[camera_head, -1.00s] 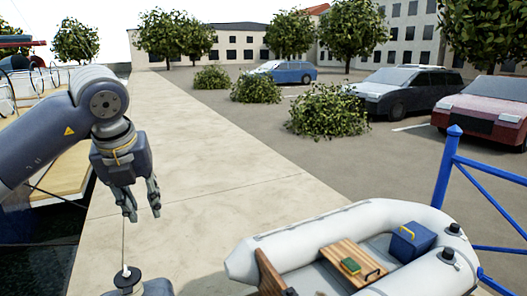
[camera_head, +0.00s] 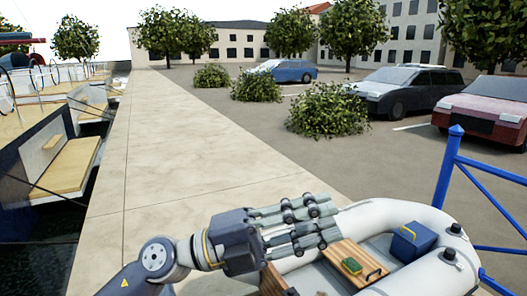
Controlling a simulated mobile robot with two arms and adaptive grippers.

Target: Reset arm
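My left arm comes in from the bottom left. Its gripper (camera_head: 336,219) points right over the quay edge and the left part of the dinghy. The fingers are apart with a gap between them and nothing held. My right arm and gripper are not in view.
The white inflatable dinghy (camera_head: 430,220) lies at the lower right, partly hidden by my gripper. In it are a wooden board (camera_head: 343,252) with a small green item (camera_head: 351,265) and a blue box (camera_head: 412,241). A blue railing (camera_head: 447,165) stands at right. The pale walkway (camera_head: 150,160) is clear.

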